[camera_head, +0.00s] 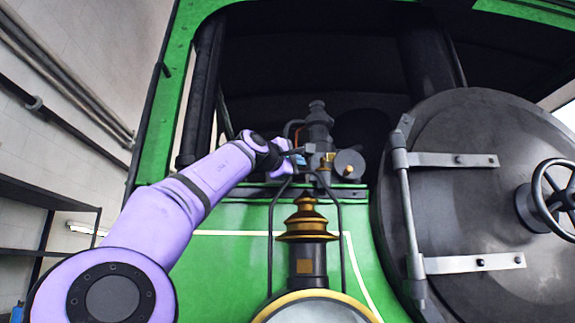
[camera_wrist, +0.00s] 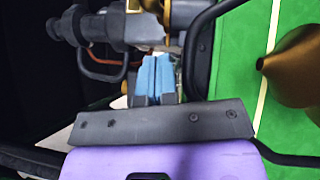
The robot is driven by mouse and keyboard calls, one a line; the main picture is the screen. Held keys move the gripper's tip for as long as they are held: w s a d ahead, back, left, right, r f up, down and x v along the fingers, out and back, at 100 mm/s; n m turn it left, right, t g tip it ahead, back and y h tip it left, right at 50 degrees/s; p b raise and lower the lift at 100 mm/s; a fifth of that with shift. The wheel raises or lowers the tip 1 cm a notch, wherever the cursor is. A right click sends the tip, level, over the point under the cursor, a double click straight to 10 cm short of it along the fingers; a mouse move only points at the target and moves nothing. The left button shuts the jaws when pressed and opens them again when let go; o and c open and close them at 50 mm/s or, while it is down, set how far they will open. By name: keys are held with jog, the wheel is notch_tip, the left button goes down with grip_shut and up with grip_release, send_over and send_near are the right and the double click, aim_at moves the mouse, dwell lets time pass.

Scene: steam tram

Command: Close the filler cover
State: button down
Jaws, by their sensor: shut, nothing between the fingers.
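A dark grey fitting (camera_head: 318,132) with a knobbed top stands at the cab's front opening. A small round grey disc (camera_head: 350,165) with a brass bit beside it is on its right side; it may be the filler cover, but I cannot tell whether it is open. My gripper (camera_head: 302,156) reaches in from the left, close beside the fitting; contact is unclear. In the wrist view, my gripper's blue-padded fingers (camera_wrist: 153,70) are together and empty. The fitting (camera_wrist: 90,28) lies across the upper left there, with brass parts above the fingertips.
A brass-topped lamp (camera_head: 306,222) stands in front, below my gripper, with dark bent rods around it. The large round door (camera_head: 475,220) with hinge straps and handwheel is at right. Green bodywork (camera_head: 225,270) lies below. A dark shelf (camera_head: 30,192) is at far left.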

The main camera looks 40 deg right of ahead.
aim_at(323, 166)
jog(key=shift+s+d+r, duration=0.2)
jog(key=shift+s+d, duration=0.4)
jog(key=shift+d, duration=0.2)
jog(key=shift+s+d+r, duration=0.2)
jog(key=shift+s+d, duration=0.35)
jog(key=shift+d, duration=0.25)
jog(key=shift+s+d+t, duration=0.1)
jog(key=shift+t, duration=0.3)
